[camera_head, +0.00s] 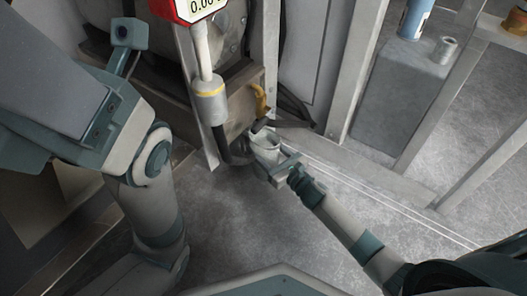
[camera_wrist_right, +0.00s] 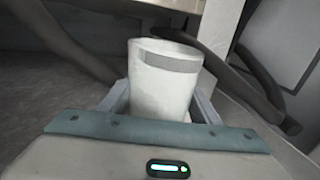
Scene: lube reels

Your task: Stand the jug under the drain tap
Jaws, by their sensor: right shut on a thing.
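The jug (camera_head: 265,144) is a small whitish cylinder at the middle of the head view, just below and beside a dark spout. My right gripper (camera_head: 280,166) is shut on it from the lower right. In the right wrist view the jug (camera_wrist_right: 163,82) looks nearly upright between the two fingers, with a grey band near its rim. What appears to be the drain tap (camera_head: 261,100), with a yellow handle, is on the cabinet just above the jug. I cannot tell whether the jug's base touches the floor.
A hose-end meter (camera_head: 207,95) with a red-framed display hangs left of the tap. Dark hoses (camera_head: 293,108) curve close on the right. A metal post (camera_head: 357,65) and a grey block (camera_head: 400,95) stand further right. The floor in front is clear.

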